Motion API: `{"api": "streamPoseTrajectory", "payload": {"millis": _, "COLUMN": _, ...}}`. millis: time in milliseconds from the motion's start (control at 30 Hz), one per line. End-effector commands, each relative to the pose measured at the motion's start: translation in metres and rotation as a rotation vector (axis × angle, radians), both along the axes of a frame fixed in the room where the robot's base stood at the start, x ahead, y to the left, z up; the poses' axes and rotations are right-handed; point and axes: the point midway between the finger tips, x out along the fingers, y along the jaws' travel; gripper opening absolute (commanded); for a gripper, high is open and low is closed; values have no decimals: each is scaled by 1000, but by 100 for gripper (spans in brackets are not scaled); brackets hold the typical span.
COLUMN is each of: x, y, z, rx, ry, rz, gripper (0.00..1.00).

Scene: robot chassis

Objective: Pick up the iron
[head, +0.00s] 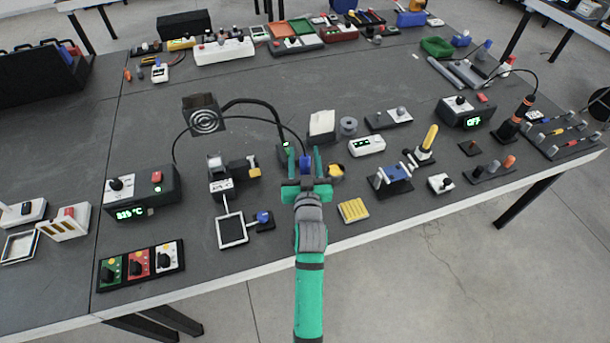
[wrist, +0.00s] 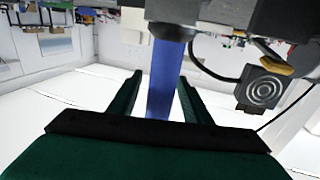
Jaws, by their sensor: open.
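A blue handle (head: 305,163), which looks like the iron, stands among dark parts near the middle of the table. In the wrist view the blue handle (wrist: 164,80) runs out of a dark holder (wrist: 172,32); its tip is hidden. My gripper (head: 305,168) is open, with its two green fingers on either side of the blue handle. In the wrist view my gripper (wrist: 158,78) shows gaps between the handle and both fingers, so it does not look clasped.
A control box (head: 143,193) with a green readout stands left. A round-grilled fan unit (head: 205,115) on a bent black arm stands behind left. An orange and black tool (head: 517,115) stands right. A yellow sponge (head: 353,210) lies near the front edge. Small devices crowd around my gripper.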

Motion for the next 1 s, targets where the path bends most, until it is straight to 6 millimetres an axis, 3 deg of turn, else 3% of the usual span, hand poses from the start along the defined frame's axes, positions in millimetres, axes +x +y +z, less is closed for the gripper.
{"api": "streamPoseTrajectory", "payload": {"millis": 167, "x": 0, "y": 0, "z": 0, "rx": 0, "ry": 0, "rz": 0, "gripper": 45}}
{"api": "streamPoseTrajectory", "payload": {"millis": 333, "x": 0, "y": 0, "z": 0, "rx": 0, "ry": 0, "rz": 0, "gripper": 6}}
{"api": "streamPoseTrajectory", "payload": {"millis": 367, "x": 0, "y": 0, "z": 0, "rx": 0, "ry": 0, "rz": 0, "gripper": 3}}
{"api": "streamPoseTrajectory", "payload": {"millis": 733, "x": 0, "y": 1, "z": 8, "rx": 0, "ry": -2, "rz": 2, "gripper": 3}}
{"api": "streamPoseTrajectory", "payload": {"millis": 1000, "x": 0, "y": 0, "z": 55, "rx": -1, "ry": -6, "rz": 0, "gripper": 3}}
